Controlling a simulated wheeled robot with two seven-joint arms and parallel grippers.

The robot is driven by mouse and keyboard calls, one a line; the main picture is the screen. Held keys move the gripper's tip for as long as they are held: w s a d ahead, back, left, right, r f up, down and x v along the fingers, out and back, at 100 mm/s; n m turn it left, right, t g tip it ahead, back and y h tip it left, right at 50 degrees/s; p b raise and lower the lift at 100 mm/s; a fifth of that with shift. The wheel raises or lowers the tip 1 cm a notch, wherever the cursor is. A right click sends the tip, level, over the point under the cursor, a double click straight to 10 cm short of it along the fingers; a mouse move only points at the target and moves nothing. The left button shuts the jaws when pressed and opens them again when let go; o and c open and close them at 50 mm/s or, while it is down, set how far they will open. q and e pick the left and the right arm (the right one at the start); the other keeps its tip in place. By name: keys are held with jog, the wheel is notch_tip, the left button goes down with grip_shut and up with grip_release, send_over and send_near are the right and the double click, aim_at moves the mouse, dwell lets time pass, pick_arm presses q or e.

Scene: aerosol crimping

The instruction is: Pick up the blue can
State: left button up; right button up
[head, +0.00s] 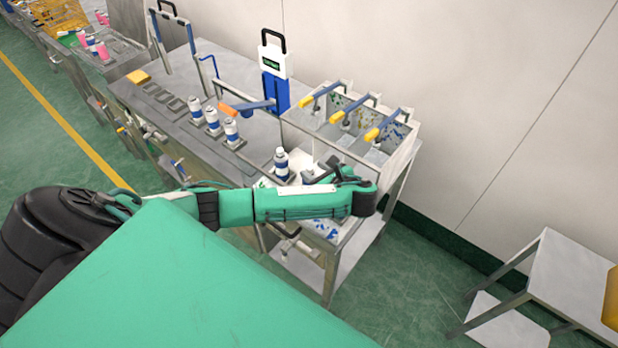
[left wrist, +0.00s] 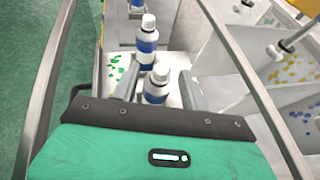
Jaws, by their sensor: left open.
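My left gripper (head: 322,173) is over the right part of the workbench in the head view. In the left wrist view the open left gripper (left wrist: 158,78) has one finger on each side of a white can with a blue band (left wrist: 156,92). Gaps show between this can and the fingers; its lower part is hidden by the gripper body. I cannot make this can out in the head view. Another blue-banded can (head: 281,163) stands upright just left of the gripper, and it also shows beyond the fingers in the left wrist view (left wrist: 147,38). My right gripper is not in view.
Several blue-banded cans (head: 212,120) stand in a row on the grey workbench (head: 260,130). A blue and white press (head: 276,80) rises behind. A separate metal table (head: 560,280) is at the right.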

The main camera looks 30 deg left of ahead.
aim_at(309, 166)
pick_arm(q)
jog(key=p+x, duration=0.3)
jog(key=x, duration=0.1)
jog(key=shift+w+a, duration=0.25)
jog(key=shift+a, duration=0.05)
jog(key=shift+w+a+f, duration=0.1)
jog(key=shift+a+f, duration=0.05)
jog(key=shift+a, duration=0.15)
jog(key=shift+a+f, duration=0.1)
grip_shut()
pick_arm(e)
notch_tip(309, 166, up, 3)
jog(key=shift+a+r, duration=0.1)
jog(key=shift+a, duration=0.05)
